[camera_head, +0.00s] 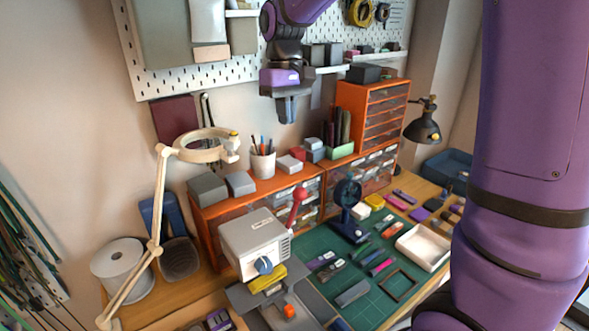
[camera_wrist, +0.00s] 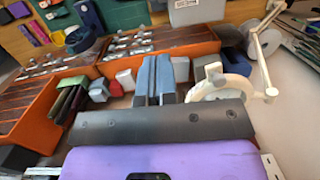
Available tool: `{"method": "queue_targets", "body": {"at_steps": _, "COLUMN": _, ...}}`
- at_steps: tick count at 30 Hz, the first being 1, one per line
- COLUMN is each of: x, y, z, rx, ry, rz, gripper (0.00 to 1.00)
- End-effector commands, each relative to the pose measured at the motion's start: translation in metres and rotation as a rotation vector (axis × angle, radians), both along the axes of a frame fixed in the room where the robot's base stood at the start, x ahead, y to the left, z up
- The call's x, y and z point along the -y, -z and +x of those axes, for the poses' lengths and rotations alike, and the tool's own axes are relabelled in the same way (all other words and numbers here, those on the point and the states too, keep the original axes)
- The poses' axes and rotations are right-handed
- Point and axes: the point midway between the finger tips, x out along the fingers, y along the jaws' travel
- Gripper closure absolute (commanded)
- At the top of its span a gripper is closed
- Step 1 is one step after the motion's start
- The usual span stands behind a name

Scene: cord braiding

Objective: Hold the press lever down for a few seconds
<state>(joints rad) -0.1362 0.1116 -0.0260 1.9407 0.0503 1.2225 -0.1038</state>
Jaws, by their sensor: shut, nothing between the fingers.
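The press is a light grey box (camera_head: 255,243) with a blue knob (camera_head: 263,265) on its front, standing at the near left of the bench. Its lever (camera_head: 296,207) is red-ended, rises from the press's right side and points upward. My gripper (camera_head: 287,112) is shut and empty. It hangs high in front of the pegboard, well above and behind the lever, touching nothing. In the wrist view, the closed fingers (camera_wrist: 155,70) point towards the orange drawer units. Part of the grey box (camera_wrist: 198,11) shows at the top edge there; I cannot make out the lever.
A cream ring lamp (camera_head: 205,147) on a jointed arm stands left of the press. Orange drawer units (camera_head: 357,176) with boxes and a pen cup (camera_head: 262,160) line the wall below my gripper. A dark blue stand (camera_head: 347,207) and a white tray (camera_head: 423,246) occupy the green mat (camera_head: 325,308).

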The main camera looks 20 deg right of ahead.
Motion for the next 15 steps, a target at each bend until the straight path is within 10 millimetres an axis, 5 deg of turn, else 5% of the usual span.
{"method": "queue_targets", "body": {"at_steps": 10, "x": 0.000, "y": 0.003, "z": -0.001, "rx": 0.000, "ry": 0.001, "rz": 0.000, "gripper": 1.00}}
{"method": "queue_targets", "body": {"at_steps": 15, "x": 0.000, "y": 0.021, "z": -0.003, "rx": -0.004, "ry": 0.001, "rz": -0.001, "gripper": 1.00}}
